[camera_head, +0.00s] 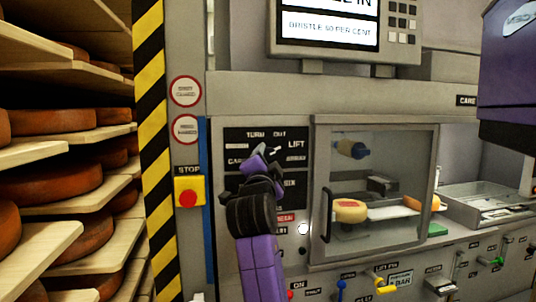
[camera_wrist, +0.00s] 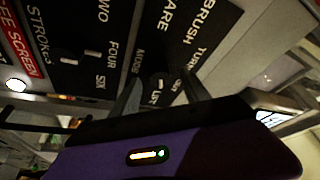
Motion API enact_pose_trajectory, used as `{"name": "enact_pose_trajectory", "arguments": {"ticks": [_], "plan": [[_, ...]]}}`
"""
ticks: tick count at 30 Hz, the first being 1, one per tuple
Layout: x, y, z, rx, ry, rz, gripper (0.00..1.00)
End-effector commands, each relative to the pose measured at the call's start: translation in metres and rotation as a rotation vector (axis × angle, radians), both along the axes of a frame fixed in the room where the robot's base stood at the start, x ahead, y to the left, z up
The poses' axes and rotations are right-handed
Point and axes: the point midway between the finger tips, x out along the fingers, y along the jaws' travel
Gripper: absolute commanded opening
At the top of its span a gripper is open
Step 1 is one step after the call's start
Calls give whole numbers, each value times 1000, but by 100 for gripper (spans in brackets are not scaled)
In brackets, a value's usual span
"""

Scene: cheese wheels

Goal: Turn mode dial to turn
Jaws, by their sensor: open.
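The mode dial (camera_wrist: 160,84) is a small dark knob on the black control panel (camera_wrist: 210,22). In the wrist view it lies between my gripper's two dark fingers, with the labels MODE, TURN, OUT and LIFT around it. My gripper (camera_wrist: 163,80) is open, its fingers on either side of the dial; I cannot tell whether they touch it. In the head view my gripper (camera_head: 266,153) is in front of the upper panel, below the words TURN and OUT and left of LIFT. It hides most of the dial there, and the dial's pointer direction is unclear.
Another dial (camera_wrist: 92,53) sits near TWO, FOUR and SIX. A glazed chamber (camera_head: 375,140) with a handle and a cheese wheel (camera_head: 350,211) stands right of my arm. A red stop button (camera_head: 188,198) and cheese shelves (camera_head: 75,135) are at left. Levers line the lower front.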

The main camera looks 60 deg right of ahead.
Motion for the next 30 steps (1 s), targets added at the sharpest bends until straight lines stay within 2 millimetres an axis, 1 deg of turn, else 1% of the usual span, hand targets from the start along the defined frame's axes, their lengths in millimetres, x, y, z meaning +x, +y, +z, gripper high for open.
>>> {"name": "enact_pose_trajectory", "arguments": {"ticks": [1, 3, 6, 9, 16, 20, 21, 23, 24, 30], "plan": [[2, -7, 4, -1, 1, -1, 54], [5, -13, 5, -1, 1, -1, 54], [8, -20, 6, -1, 1, -1, 54], [9, -23, 6, -2, 0, -1, 54], [9, -23, 5, -1, 1, 0, 54], [9, -23, 5, -1, 1, 0, 28], [9, -23, 5, -1, 1, 0, 21], [9, -23, 5, -1, 1, 0, 9], [9, -23, 5, -1, 1, 0, 1], [9, -23, 5, -5, 5, 0, 0]]}}
